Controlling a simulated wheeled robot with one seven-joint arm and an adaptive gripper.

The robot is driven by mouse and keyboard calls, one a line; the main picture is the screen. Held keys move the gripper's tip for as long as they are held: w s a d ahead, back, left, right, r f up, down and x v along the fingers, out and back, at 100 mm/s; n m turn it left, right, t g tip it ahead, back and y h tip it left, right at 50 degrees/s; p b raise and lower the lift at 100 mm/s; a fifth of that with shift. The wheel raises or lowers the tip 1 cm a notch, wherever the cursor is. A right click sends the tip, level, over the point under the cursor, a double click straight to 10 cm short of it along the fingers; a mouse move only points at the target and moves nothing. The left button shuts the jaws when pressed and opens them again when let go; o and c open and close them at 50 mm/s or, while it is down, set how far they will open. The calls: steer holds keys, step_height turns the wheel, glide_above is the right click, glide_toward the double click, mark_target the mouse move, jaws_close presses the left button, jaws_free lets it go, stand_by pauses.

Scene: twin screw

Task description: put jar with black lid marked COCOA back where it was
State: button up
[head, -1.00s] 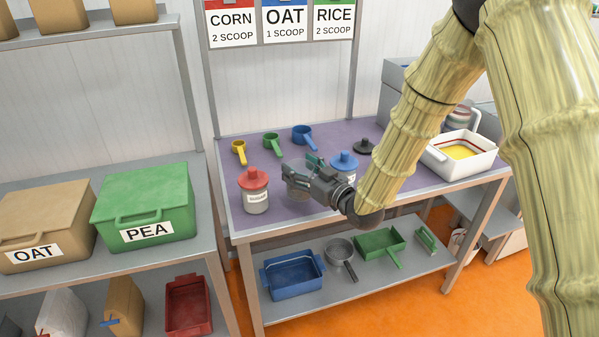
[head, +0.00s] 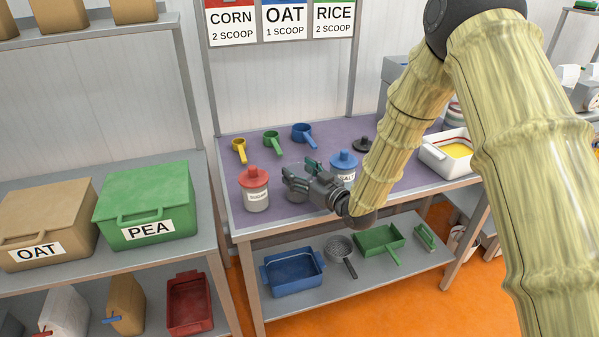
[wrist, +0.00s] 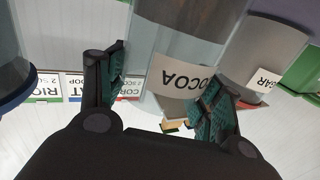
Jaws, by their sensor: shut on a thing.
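The clear jar marked COCOA (wrist: 185,35) stands between the fingers of my gripper (wrist: 160,95) in the wrist view, which shows it upside down. In the head view my gripper (head: 300,176) is at the front of the purple-topped table, shut on the jar, which is mostly hidden behind it. No lid shows on the jar. A black lid with a knob (head: 362,145) lies farther back on the table, to the right. I cannot tell whether the jar's base touches the table.
A red-lidded SUGAR jar (head: 255,190) stands close left of my gripper; a blue-lidded jar (head: 344,162) stands close right. Yellow (head: 239,149), green (head: 272,142) and blue (head: 304,135) scoops lie behind. A white tray (head: 432,163) is at the right. The purple table top (head: 235,212) is bare at front left.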

steer(key=shift+f, duration=0.1)
steer(key=o, duration=1.1)
steer(key=b+v, duration=0.2)
steer(key=v, duration=1)
